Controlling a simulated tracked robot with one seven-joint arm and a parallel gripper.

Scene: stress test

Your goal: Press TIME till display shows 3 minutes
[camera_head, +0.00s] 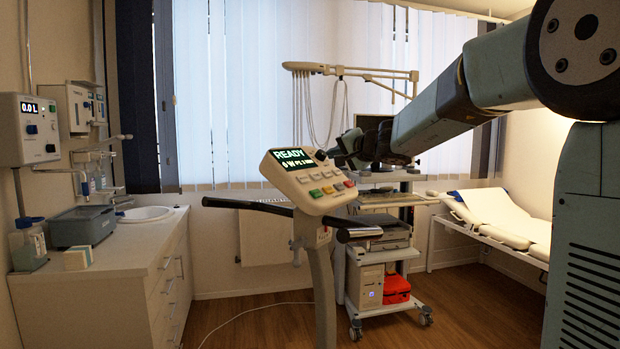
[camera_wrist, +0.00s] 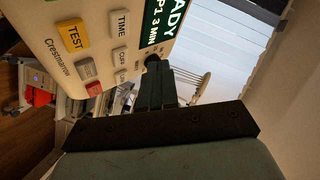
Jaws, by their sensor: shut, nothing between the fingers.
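The ergometer's tilted cream control panel (camera_head: 306,182) stands on a column in the middle of the head view. Its lit display (camera_head: 291,160) reads READY on top, with a smaller line below. In the wrist view the visible part of the display (camera_wrist: 160,22) reads "P1 3 MIN". The pale TIME button (camera_wrist: 120,22) lies beside the display in the wrist view, above the yellow TEST button (camera_wrist: 72,36). My gripper (camera_wrist: 152,62) is shut and empty, its dark tips at the panel's edge by the display, off the TIME button. I cannot tell whether they touch the panel.
Dark handlebars (camera_head: 248,206) reach out on both sides of the panel. A trolley (camera_head: 378,277) with equipment and a red bag stands behind it. An examination couch (camera_head: 497,222) is at the right, a sink counter (camera_head: 120,243) at the left. Wooden floor is open at front left.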

